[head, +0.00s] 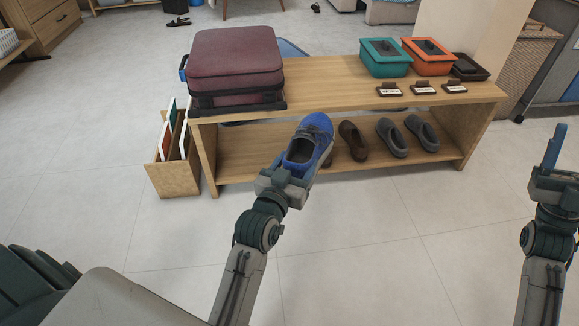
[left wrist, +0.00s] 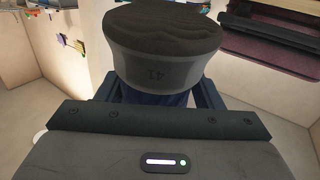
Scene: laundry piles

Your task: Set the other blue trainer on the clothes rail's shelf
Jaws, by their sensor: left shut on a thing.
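My left gripper (head: 287,180) is shut on a blue trainer (head: 309,141) with a grey sole and holds it up, its opening showing. In the head view the trainer overlaps the low wooden bench, apparently in front of it; the exact gap cannot be told. In the left wrist view the trainer's grey sole (left wrist: 165,62), marked 41, sticks out between the fingers (left wrist: 152,97). My right gripper (head: 550,158) is raised at the right edge, seen side-on, with nothing visible in it. No clothes rail or second blue trainer can be made out.
The wooden bench (head: 325,75) carries a maroon suitcase (head: 235,60), a teal box (head: 389,58), an orange box (head: 430,57) and a dark tray (head: 469,68). Its lower shelf (head: 240,150) holds a brown shoe (head: 353,141) and two grey shoes. A wooden rack (head: 172,175) stands left. The front floor is clear.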

